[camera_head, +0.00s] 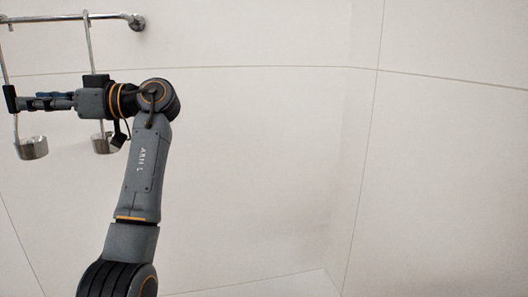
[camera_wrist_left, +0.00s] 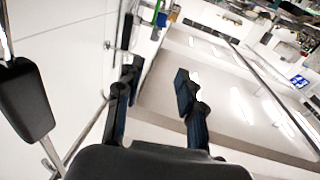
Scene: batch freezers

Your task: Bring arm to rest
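My left arm (camera_head: 145,170) is raised, with its wrist bent to the left. My left gripper (camera_head: 30,102) points left in front of the wall, below a metal rail. In the left wrist view the two dark fingers of my left gripper (camera_wrist_left: 158,85) stand apart with nothing between them. A ladle (camera_head: 33,148) hangs at the far left, its black grip (camera_head: 10,98) close by the fingertips; I cannot tell whether they touch. A second ladle (camera_head: 102,143) hangs behind my wrist, partly hidden. My right arm and gripper are not in view.
The metal rail (camera_head: 65,18) is fixed to the pale wall at upper left. A black ladle grip (camera_wrist_left: 25,100) is close to the wrist camera at left. The wall (camera_head: 270,160) right of my arm is bare and that space is free.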

